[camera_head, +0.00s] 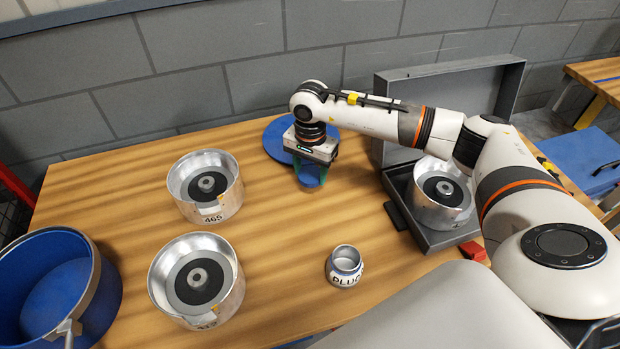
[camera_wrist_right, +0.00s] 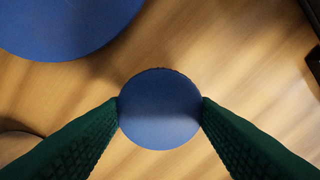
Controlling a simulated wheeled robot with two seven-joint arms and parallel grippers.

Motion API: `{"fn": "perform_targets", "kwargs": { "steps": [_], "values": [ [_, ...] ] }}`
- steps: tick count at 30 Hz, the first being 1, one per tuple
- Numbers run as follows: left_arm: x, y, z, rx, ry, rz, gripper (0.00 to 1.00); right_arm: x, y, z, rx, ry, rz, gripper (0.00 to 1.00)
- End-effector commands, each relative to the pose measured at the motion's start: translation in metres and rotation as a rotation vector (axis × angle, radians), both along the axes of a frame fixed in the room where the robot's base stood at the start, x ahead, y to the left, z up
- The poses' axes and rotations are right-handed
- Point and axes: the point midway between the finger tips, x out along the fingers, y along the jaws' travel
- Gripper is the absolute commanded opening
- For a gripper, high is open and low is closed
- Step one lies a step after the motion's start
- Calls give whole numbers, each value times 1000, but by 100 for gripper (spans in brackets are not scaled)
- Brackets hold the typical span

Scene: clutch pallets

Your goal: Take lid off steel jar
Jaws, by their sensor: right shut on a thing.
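My right gripper (camera_head: 312,166) reaches down over the middle of the table, its green fingers shut on the sides of a small round blue lid (camera_head: 310,177). In the right wrist view the lid (camera_wrist_right: 160,108) sits between the two fingertips (camera_wrist_right: 160,106), one touching each side. An open steel pot marked PLUG (camera_head: 345,267) stands apart, nearer the front. My left gripper is not in view.
A large blue disc (camera_head: 277,141) lies behind the gripper. Two steel drums (camera_head: 222,205) (camera_head: 222,305) stand at left, beside a blue bin (camera_head: 105,290). An open grey case (camera_head: 445,240) holding another drum (camera_head: 430,212) is at right. The table between the left drums and the gripper is clear.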

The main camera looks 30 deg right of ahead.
Motion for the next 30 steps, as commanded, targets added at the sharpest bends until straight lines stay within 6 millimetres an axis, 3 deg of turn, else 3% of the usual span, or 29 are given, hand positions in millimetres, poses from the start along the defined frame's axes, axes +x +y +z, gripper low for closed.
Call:
{"fn": "perform_targets", "kwargs": {
  "steps": [11, 22, 23, 24, 27, 30],
  "values": [
    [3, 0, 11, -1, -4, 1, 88, 0, 0, -39, 1, 0, 2, 26],
    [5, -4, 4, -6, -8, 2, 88, 0, 0, -46, 1, -2, 3, 26],
    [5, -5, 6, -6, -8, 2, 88, 0, 0, -45, 1, -2, 3, 56],
    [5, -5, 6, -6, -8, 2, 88, 0, 0, -44, 1, -2, 3, 63],
    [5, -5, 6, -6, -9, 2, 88, 0, 0, -44, 0, -1, 4, 75],
    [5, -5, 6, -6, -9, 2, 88, 0, 0, -44, 0, -1, 4, 75]
  ]
}}
